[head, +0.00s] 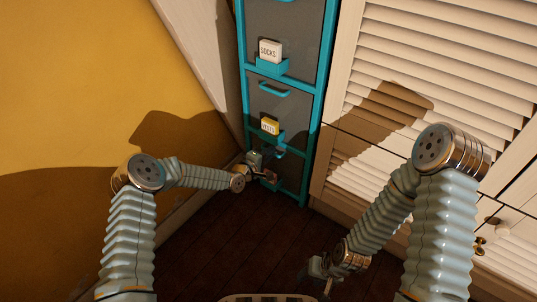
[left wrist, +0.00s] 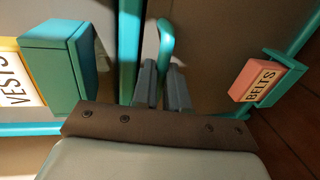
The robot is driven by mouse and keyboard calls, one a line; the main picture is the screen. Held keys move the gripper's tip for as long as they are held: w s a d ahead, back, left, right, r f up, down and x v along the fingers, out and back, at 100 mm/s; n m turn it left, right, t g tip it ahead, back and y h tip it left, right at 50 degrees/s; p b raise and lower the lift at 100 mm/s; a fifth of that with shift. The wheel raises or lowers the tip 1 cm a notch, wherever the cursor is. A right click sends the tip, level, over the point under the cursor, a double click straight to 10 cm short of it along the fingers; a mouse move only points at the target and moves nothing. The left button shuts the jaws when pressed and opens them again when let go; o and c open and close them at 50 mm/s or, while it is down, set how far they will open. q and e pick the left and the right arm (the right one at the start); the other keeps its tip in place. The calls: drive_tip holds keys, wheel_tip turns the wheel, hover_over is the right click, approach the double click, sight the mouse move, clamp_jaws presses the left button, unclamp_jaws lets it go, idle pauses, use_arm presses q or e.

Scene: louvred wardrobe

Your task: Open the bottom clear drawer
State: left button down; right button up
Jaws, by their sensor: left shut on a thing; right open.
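The bottom clear drawer (head: 290,176) is the lowest smoky front in a teal-framed tower, mostly hidden behind my left gripper in the head view. In the left wrist view its front (left wrist: 215,42) bears an orange-red BELTS label (left wrist: 255,82) in a teal holder. My left gripper (head: 268,168) is at this drawer. In the left wrist view its two dark fingers (left wrist: 164,84) are shut on the drawer's teal handle (left wrist: 165,42). I cannot tell whether the drawer stands out from the frame. My right gripper (head: 324,280) is open and empty, low over the floor.
Above are the drawers with a yellow VESTS label (head: 269,126) and a white SOCKS label (head: 270,50). Louvred wardrobe doors (head: 430,75) stand to the right, a yellow wall (head: 80,80) to the left. The dark wooden floor (head: 245,245) in front is clear.

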use_arm(q)
drive_tip(key=shift+s, duration=0.1)
drive_tip(key=f+v, duration=0.2)
drive_tip(key=v, duration=0.9)
drive_tip(key=f+v, duration=0.3)
drive_tip(key=v, duration=0.9)
drive_tip(key=shift+p+v, duration=0.4)
drive_tip(key=shift+v, duration=0.4)
drive_tip(key=shift+a, duration=0.1)
drive_tip(key=c, duration=1.2)
unclamp_jaws()
drive_tip(key=shift+o, duration=0.2)
drive_tip(key=p+v, duration=0.1)
drive_tip(key=v, duration=1.2)
drive_tip(key=shift+s+a, duration=0.2)
drive_tip(key=shift+s, duration=0.15)
